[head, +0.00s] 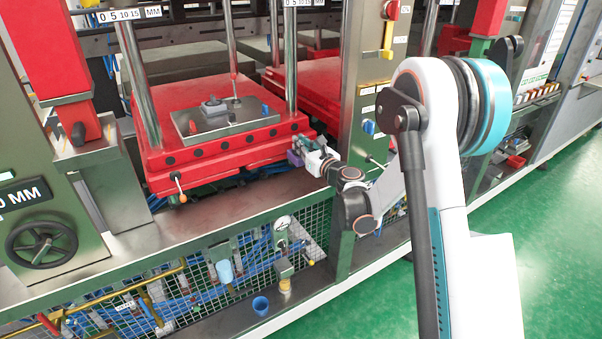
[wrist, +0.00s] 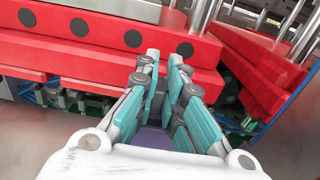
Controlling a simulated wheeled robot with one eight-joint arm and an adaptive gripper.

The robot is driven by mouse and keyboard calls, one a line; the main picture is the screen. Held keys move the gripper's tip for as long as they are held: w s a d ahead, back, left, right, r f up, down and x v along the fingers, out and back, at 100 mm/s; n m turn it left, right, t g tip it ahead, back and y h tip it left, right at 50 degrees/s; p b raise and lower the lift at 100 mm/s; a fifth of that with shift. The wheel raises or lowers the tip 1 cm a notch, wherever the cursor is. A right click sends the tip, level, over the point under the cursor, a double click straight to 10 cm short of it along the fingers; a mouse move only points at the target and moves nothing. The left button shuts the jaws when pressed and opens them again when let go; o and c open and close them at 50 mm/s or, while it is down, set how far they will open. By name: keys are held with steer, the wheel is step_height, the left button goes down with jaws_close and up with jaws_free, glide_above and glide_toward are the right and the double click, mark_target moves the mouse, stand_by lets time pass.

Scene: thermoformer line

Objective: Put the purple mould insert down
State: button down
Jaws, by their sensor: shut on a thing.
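My gripper (head: 303,150) is at the front right corner of the red press platen (head: 165,158). It is shut on the purple mould insert (head: 294,158), which shows as a small purple patch beside the fingers. In the wrist view, my gripper's fingers (wrist: 166,68) point toward the red platen's front edge (wrist: 105,40). Part of the purple insert (wrist: 152,138) shows low between the fingers; the rest is hidden by them. I cannot tell whether the insert touches anything else.
A metal plate (head: 240,125) on the platen carries a grey part (head: 212,107) and small blue and orange pieces. Chrome columns (head: 138,85) rise at the platen's corners. A metal ledge (head: 205,222) runs below. A green-grey post (head: 362,95) stands just right of my gripper.

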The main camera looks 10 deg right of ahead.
step_height(320, 180, down, 8)
steer(key=b, duration=0.2)
steer(key=shift+f+b, duration=0.1)
steer(key=shift+b, duration=0.25)
steer(key=c, duration=1.7)
jaws_free()
